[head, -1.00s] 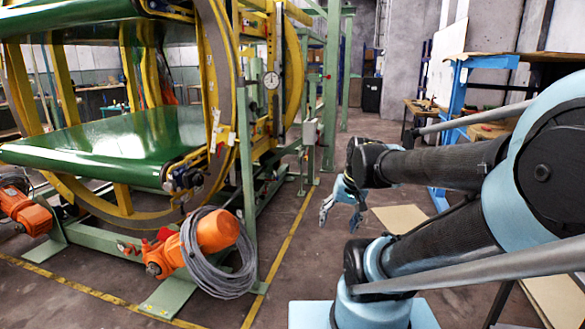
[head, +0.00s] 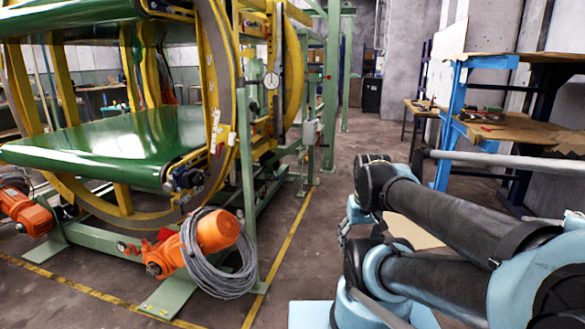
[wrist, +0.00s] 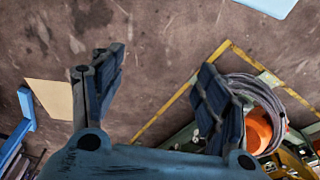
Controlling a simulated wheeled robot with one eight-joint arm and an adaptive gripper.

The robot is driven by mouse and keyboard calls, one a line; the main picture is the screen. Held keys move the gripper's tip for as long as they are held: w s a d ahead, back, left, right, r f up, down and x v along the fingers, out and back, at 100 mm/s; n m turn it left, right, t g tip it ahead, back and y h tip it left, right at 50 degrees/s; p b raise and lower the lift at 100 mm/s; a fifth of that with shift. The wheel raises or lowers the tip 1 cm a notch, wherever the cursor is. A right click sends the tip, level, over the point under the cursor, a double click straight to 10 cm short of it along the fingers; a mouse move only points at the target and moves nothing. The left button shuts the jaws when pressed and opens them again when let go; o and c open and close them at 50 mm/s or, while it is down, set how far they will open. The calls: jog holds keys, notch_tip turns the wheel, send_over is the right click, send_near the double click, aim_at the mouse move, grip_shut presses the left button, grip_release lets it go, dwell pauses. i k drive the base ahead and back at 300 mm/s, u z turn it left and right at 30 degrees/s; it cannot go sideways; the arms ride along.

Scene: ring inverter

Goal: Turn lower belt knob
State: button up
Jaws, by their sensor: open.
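The ring inverter has a lower green belt (head: 110,143) running through its yellow ring on the left of the head view. Small dark fittings (head: 184,178) sit at the belt's near right end; I cannot tell which of them is the knob. My gripper (wrist: 158,75) is open and empty, its two dark fingers spread wide above bare floor in the wrist view. In the head view it is only partly seen, mostly hidden behind my arm, well to the right of the machine and apart from it.
An orange motor (head: 205,240) with a coiled grey cable (head: 222,275) stands low at the machine's front; both also show at right in the wrist view. A green post (head: 247,190) rises beside the ring. A yellow floor line (head: 283,238) borders clear floor. A blue-framed workbench (head: 450,125) stands right.

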aim_at(199, 180)
jog(key=z, duration=0.15)
jog(key=i, duration=1.15)
jog(key=u, duration=1.65)
